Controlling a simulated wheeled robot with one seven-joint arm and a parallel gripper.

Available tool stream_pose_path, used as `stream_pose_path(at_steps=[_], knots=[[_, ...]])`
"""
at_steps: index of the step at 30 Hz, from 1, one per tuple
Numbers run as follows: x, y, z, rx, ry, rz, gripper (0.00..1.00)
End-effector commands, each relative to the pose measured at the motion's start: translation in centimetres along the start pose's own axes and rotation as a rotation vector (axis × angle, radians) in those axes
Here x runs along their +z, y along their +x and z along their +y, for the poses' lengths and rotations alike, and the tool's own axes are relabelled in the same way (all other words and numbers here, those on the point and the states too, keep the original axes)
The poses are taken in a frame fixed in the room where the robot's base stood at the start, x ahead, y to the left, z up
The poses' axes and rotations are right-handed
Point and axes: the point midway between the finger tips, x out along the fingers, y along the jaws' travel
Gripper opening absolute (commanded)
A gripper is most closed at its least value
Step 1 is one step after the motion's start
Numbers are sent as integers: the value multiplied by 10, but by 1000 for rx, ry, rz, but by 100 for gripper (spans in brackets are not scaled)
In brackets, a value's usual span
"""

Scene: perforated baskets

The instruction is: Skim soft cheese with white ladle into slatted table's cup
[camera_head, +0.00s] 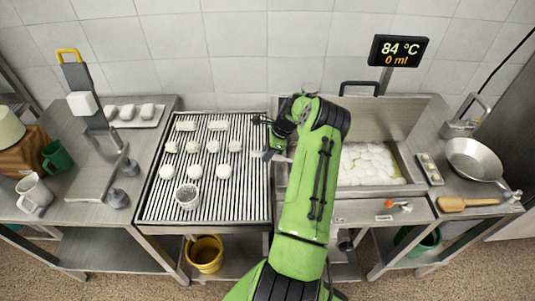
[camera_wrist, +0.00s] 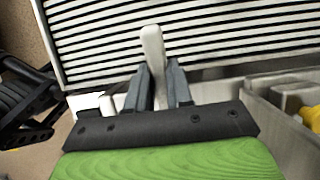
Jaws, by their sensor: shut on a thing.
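The slatted table (camera_head: 150,205) stands left of centre in the head view, and its slats (camera_wrist: 230,12) show in the wrist view. A perforated cup (camera_head: 187,197) sits on its front left part, with several white cheese pieces behind it. The white soft cheese (camera_head: 368,165) lies in the metal vat right of my arm. My gripper (camera_head: 272,150) is at the right edge of the slatted table, by the vat's left side. In the wrist view my gripper (camera_wrist: 160,85) is shut on a white handle, apparently the white ladle (camera_wrist: 153,48).
A display (camera_head: 398,51) above the vat reads 84 °C and 0 ml. A pan (camera_head: 474,159) and wooden paddle (camera_head: 468,202) lie on the right counter. Mugs and a grey stand with a yellow handle (camera_head: 68,54) occupy the left counter. A yellow bucket (camera_head: 205,255) is below.

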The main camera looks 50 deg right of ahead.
Motion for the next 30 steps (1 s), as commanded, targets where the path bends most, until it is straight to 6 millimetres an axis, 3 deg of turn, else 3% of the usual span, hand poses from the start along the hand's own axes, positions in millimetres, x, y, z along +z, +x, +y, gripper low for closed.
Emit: stream_pose_path(at_steps=[3,30], knots=[[6,-15,0,-1,-1,15,0],[38,-92,0,-2,-1,124,0]])
